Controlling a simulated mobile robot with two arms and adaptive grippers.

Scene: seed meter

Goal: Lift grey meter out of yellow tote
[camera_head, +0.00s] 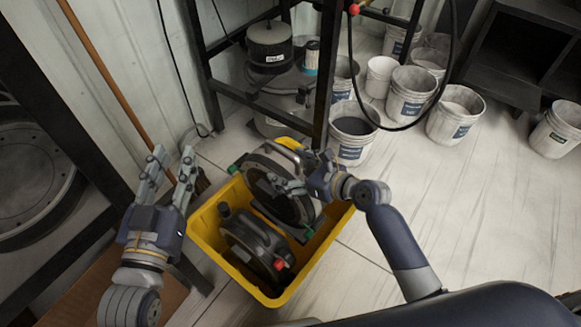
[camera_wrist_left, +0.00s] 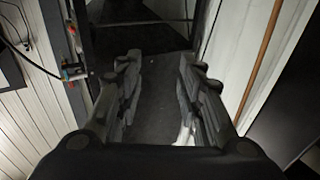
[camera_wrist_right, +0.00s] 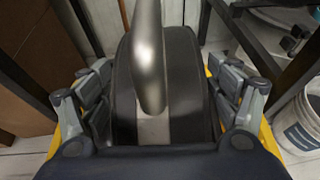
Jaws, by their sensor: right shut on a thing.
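The yellow tote (camera_head: 209,222) stands on the floor in the head view, with two dark grey meters in it. The rear meter (camera_head: 277,197) stands on edge, has a curved silver handle, and its top rises above the rim. My right gripper (camera_head: 291,182) is shut on this meter; in the right wrist view its fingers (camera_wrist_right: 165,100) flank the dark body (camera_wrist_right: 190,75) under the silver handle (camera_wrist_right: 149,55). The front meter (camera_head: 252,245), with a red part, sits low in the tote. My left gripper (camera_head: 171,170) is open and empty, left of the tote, also in the left wrist view (camera_wrist_left: 158,95).
A black metal frame (camera_head: 327,80) stands just behind the tote. Several white buckets (camera_head: 405,97) stand behind and to the right. A broom (camera_head: 110,82) leans on the left wall. The floor right of the tote (camera_head: 480,215) is mostly clear.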

